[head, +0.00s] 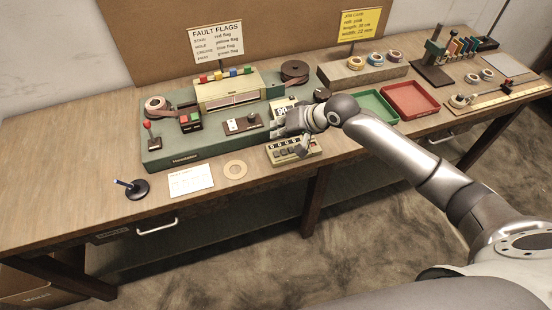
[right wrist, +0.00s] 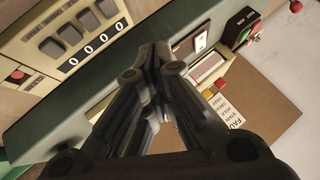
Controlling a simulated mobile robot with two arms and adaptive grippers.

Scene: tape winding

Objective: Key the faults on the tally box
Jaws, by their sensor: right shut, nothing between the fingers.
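The tally box (head: 286,158) is a cream box near the front edge of the bench, with a row of grey keys and a counter strip. In the right wrist view the tally box (right wrist: 45,55) fills the upper left, and its counter windows read 0000. A red knob (right wrist: 18,75) shows at its side. My right gripper (head: 280,131) is shut and empty, just behind the tally box and over the green machine base. Its closed fingers (right wrist: 160,60) show in the wrist view, apart from the keys. My left gripper is out of view.
The green machine base (head: 190,148) with a red-knobbed lever (head: 147,126) is left of the gripper. The fault flags sign (head: 216,41) stands behind. Green (head: 374,118) and red (head: 411,113) trays are on the right.

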